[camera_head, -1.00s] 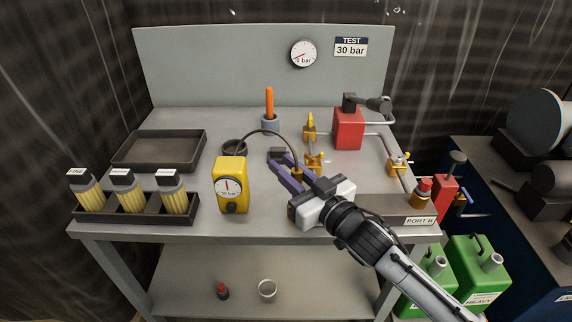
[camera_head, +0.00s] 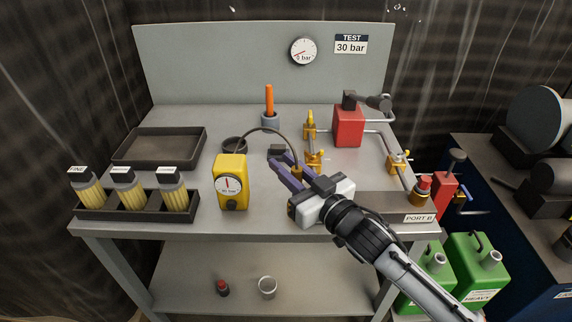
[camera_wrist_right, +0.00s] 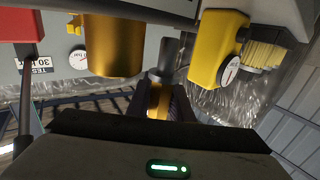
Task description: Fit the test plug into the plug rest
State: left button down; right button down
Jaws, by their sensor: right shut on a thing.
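My right gripper (camera_head: 277,160) reaches over the table from the lower right, its purple fingers shut on the test plug (camera_head: 296,170). A dark round cup (camera_head: 234,145), which looks like the plug rest, stands behind the gauge box, left of and apart from the gripper. I cannot see into it clearly. My left gripper is out of view.
A grey holder (camera_head: 270,122) with an orange-handled tool stands behind the gripper. Brass valves (camera_head: 313,158) and a red block (camera_head: 348,127) are to the right. A black tray (camera_head: 160,148) and a rack of filters (camera_head: 138,211) are at the left.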

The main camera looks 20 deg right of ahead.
jog(key=shift+p, duration=0.5)
dwell(0.9)
jog(key=shift+f+b, duration=1.05)
jog(key=shift+f, duration=0.55)
jog(key=c, duration=1.8)
grip_release()
jog(key=shift+o, duration=1.4)
jog(key=shift+f, duration=0.1)
jog(key=v, duration=0.9)
jog(key=shift+s, duration=0.1)
jog(key=shift+s+d, duration=0.1)
jog(key=shift+s, duration=0.4)
